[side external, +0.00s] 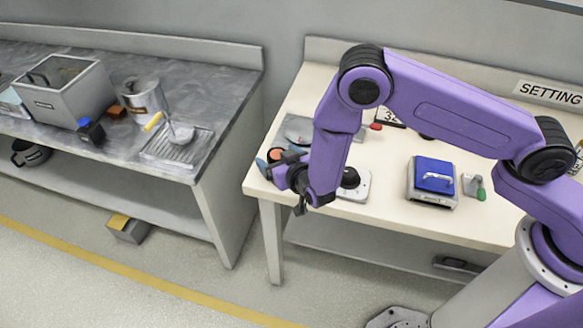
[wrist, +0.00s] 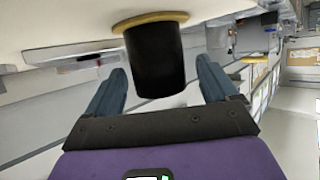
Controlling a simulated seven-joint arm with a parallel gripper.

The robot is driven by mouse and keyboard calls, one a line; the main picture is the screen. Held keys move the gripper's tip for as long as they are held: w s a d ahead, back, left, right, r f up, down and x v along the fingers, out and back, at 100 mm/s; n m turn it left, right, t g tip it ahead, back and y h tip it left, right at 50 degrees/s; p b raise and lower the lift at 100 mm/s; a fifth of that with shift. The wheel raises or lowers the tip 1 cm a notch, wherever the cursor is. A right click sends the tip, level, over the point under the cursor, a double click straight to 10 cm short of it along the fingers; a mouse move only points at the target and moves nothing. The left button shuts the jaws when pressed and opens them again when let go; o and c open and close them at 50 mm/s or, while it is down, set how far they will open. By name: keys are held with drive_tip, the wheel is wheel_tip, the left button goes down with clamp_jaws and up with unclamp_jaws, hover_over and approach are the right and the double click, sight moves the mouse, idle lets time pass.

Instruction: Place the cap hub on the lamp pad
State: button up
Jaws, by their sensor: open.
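A black cylinder with a tan rim, which looks like the cap hub (wrist: 155,62), stands between my gripper's two fingers in the wrist view. Gaps show on both sides of it. My gripper (wrist: 160,70) is open. In the side view my gripper (side external: 276,162) is low at the left front corner of the white table, around a small dark piece with a reddish patch, partly hidden by my wrist. A white plate with a black round part (side external: 350,179) lies just right of my forearm. I cannot tell which surface is the lamp pad.
A blue-topped grey box (side external: 434,177) and a green-tipped piece (side external: 478,188) stand on the table's right. A grey plate (side external: 297,130) and a red button (side external: 376,126) lie behind my arm. A separate grey bench (side external: 213,95) stands left, across a gap.

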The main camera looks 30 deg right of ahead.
drive_tip(key=v, duration=0.9)
drive_tip(key=shift+s+r, duration=0.1)
drive_tip(key=shift+s, duration=0.1)
drive_tip(key=s+r+n+g+y, duration=0.55)
drive_tip(key=s+r+g, duration=0.45)
drive_tip(key=s, duration=0.3)
drive_tip(key=s+d+r+n+g+h, duration=0.1)
drive_tip(key=s+d+r+n, duration=0.1)
drive_tip(key=s+d, duration=0.2)
drive_tip(key=s+d+r+n+g+h, duration=0.1)
drive_tip(key=s+d, duration=0.4)
drive_tip(key=d, duration=0.6)
drive_tip(key=s+d+r+n+g+h, duration=0.1)
drive_tip(key=s+d+r+n+h, duration=0.2)
drive_tip(key=d, duration=0.5)
drive_tip(key=shift+s+r+n, duration=0.55)
drive_tip(key=shift+s+r, duration=0.2)
drive_tip(key=shift+r, duration=0.2)
drive_tip(key=shift+c, duration=0.4)
